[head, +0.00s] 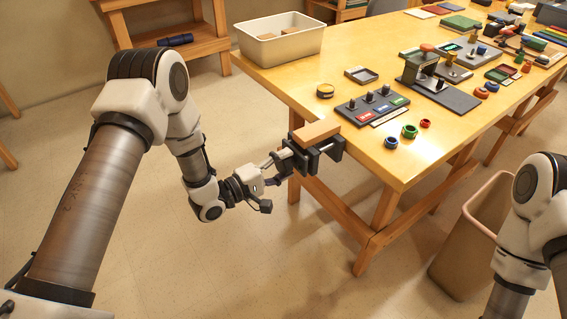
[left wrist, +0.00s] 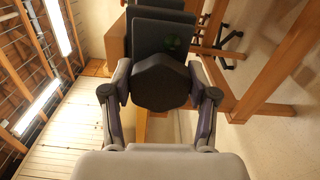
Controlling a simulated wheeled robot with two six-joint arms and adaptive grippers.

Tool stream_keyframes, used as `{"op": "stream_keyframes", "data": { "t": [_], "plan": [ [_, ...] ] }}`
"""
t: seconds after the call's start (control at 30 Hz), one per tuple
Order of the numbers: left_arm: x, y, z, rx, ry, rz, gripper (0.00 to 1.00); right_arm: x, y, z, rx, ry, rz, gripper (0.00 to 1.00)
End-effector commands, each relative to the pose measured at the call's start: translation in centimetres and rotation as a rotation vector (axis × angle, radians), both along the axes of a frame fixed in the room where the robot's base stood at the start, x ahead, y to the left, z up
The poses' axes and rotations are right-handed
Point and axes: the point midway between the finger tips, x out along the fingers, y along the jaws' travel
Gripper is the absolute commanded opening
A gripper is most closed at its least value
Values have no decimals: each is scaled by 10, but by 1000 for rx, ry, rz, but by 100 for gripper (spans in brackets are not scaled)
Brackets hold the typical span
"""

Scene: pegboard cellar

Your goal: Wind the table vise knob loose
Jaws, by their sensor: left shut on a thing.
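The table vise (head: 303,157) is dark with bright metal rods and is fixed at the table's near left edge. A wooden block (head: 316,133) lies at the top of its jaws. In the left wrist view the vise's dark jaw plate (left wrist: 160,38) stands behind the round, lobed black knob (left wrist: 160,85). My left gripper (head: 274,173) reaches the vise from the left, and its two fingers press on opposite sides of the knob. In the head view the knob is mostly hidden by the fingers. My right arm shows at the right edge, but its gripper is out of view.
The yellow table (head: 290,82) carries a white bin (head: 279,38), a dark panel with knobs (head: 372,105) and colored rings (head: 409,131) near the vise. A tan waste bin (head: 460,250) stands by the table's right side. The floor left of the vise is clear.

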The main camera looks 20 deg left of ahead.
Motion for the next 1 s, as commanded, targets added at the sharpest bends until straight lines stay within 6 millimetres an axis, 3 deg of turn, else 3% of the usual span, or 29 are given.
{"op": "stream_keyframes", "data": {
  "t": [0.5,1.0],
  "plan": [
    [1,1,3,-296,230,1,24,0,0,9,0,0,0,40],
    [1,1,3,-358,278,0,24,0,0,10,0,0,0,40]
  ]
}}
